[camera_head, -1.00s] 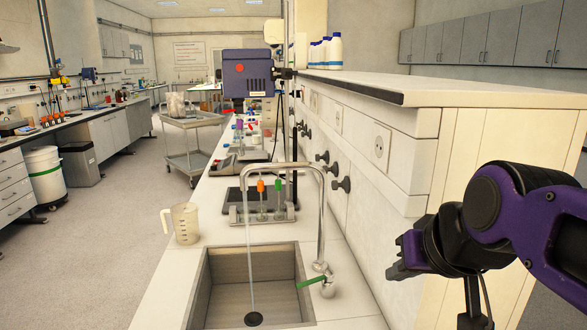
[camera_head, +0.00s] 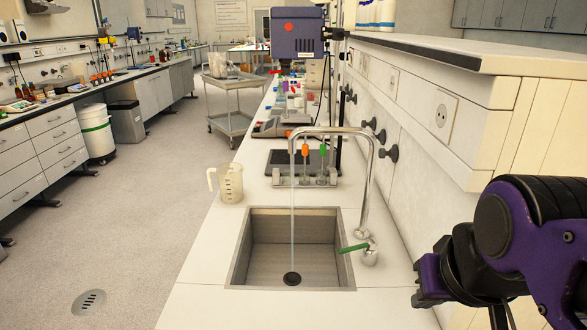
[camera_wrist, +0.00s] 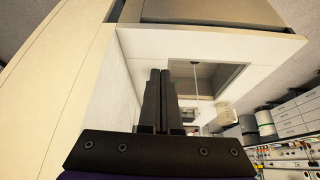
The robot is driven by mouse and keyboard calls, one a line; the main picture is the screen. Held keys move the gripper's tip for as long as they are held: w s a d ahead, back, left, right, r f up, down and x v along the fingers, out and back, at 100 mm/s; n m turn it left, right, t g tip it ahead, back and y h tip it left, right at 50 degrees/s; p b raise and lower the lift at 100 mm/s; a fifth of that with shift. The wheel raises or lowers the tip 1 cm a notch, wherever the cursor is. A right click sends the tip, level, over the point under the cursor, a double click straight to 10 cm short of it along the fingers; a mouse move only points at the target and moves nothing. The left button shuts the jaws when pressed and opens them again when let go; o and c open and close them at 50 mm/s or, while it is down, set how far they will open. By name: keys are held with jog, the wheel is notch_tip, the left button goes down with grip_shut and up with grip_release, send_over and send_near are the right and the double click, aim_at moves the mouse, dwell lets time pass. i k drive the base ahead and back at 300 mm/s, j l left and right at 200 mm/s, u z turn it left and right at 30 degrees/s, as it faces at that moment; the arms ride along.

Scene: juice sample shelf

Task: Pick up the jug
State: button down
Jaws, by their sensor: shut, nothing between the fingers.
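The jug (camera_head: 230,184) is a translucent beige measuring jug with a handle on its left side. It stands upright on the white counter, at the back left of the sink, close to the counter's left edge. It also shows in the wrist view (camera_wrist: 224,116), small and turned by the camera's tilt. My gripper (camera_wrist: 160,72) is shut and empty, with its two dark fingers side by side. In the head view my gripper (camera_head: 425,280) is at the lower right, well apart from the jug, with the sink between them.
The sink (camera_head: 240,268) has a tall curved tap (camera_head: 368,190) with water running. A rack (camera_head: 308,180) with orange and green tops stands behind it. The raised shelf (camera_head: 490,62) and wall bound the right.

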aim_at(229, 174)
jog(key=k+l+z, duration=0.15)
jog(key=l+z, duration=1.15)
jog(key=l, duration=0.15)
jog(key=j+z, duration=0.7)
jog(key=k+j+z, duration=0.4)
jog(key=j+z, duration=0.15)
jog(key=k+j+z, duration=0.15)
jog(key=k, duration=0.2)
jog(key=k+j+z, duration=0.2)
jog(key=k, duration=0.15)
jog(key=k+z, duration=0.15)
jog(key=k, duration=0.6)
jog(key=k+l+z, duration=0.15)
jog(key=k, duration=0.6)
